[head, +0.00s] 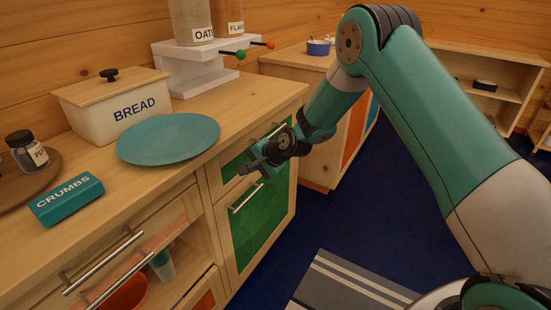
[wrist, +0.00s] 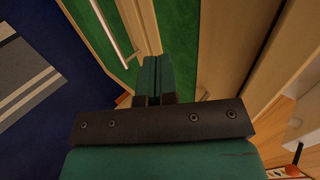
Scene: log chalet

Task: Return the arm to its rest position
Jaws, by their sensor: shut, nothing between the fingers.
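My gripper (head: 257,169) is at the end of my teal arm, in front of the green drawer and door of the wooden counter in the head view. Its fingers point left, a little below the counter top's edge. In the wrist view my gripper (wrist: 156,75) has its two teal fingers together with nothing between them. Behind them are the green cabinet panels (wrist: 183,45) and a metal bar handle (wrist: 112,35). Whether the fingertips touch the cabinet front, I cannot tell.
A teal plate (head: 168,139), a bread box (head: 125,105) and a crumbs box (head: 67,199) stand on the counter (head: 120,215). A dispenser (head: 200,68) stands behind. Bar handles (head: 246,198) stick out from the fronts. Blue floor (head: 340,225) with a striped rug (head: 345,285) is open at right.

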